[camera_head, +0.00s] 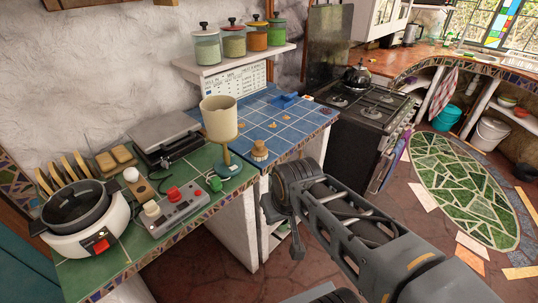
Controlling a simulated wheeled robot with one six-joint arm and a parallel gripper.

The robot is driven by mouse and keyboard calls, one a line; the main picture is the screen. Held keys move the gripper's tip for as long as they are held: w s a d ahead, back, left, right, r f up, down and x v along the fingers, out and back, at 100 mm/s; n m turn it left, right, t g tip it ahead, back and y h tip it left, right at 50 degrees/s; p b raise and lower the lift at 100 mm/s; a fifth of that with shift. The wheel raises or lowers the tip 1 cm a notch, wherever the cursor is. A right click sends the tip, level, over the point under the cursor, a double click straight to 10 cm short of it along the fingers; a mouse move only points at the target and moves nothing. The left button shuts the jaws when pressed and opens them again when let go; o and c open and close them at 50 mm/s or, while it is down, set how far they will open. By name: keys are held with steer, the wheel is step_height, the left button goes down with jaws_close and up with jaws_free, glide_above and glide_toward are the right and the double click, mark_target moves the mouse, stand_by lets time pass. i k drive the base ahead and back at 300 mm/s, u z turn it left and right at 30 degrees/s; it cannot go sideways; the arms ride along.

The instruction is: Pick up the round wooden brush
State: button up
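A small round wooden brush (260,151) with a knob on top stands on the blue tiled counter (285,117), near its front edge. No held object shows.
The beige cup on its stand (219,119) is close to the brush. A grey control box (181,208), a white cooker (90,235) and a press (165,138) crowd the green counter. A stove (365,115) stands right. Blue tiles behind the brush are mostly clear.

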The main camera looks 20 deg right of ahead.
mark_target(259, 152)
steer(key=z, duration=0.45)
steer(key=i, duration=0.65)
steer(key=u, duration=0.35)
steer(key=k, duration=0.5)
steer(key=z, duration=0.95)
steer(key=i, duration=0.7)
steer(key=u, duration=1.75)
